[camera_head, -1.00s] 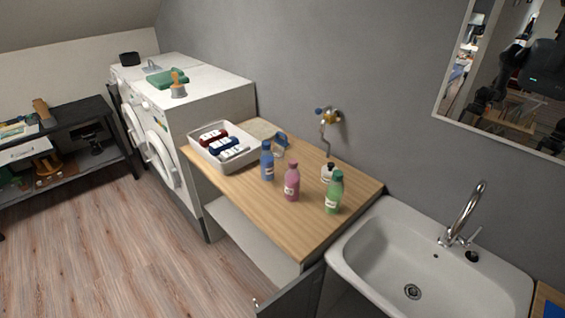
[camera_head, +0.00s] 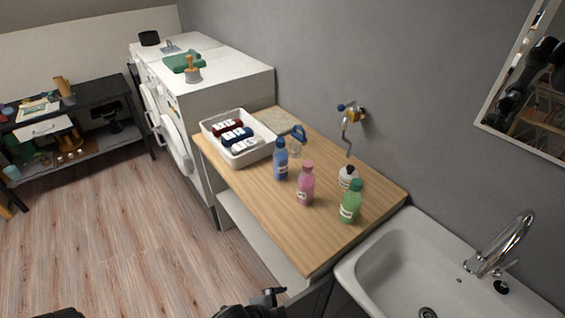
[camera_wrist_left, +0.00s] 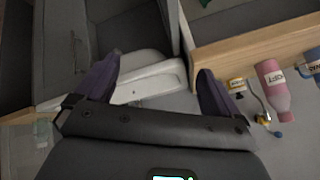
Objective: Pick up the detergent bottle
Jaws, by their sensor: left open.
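Several bottles stand upright on the wooden counter (camera_head: 262,200): a blue one (camera_head: 281,163), a pink one (camera_head: 305,186), a green one (camera_head: 350,203) and a small white one with a black cap (camera_head: 348,178). Their labels are too small to read in the head view, so I cannot tell which holds detergent. In the left wrist view my left gripper (camera_wrist_left: 158,62) is open and empty, its dark fingers apart. The pink bottle (camera_wrist_left: 272,88) is right of the fingers, with the blue bottle (camera_wrist_left: 313,66) at the right edge. My right gripper is not in view.
A white basket (camera_head: 238,158) with rolled towels stands at the counter's far left end. The sink (camera_head: 390,255) is at right, white machines (camera_head: 235,95) at back left. The counter's front stretch is clear.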

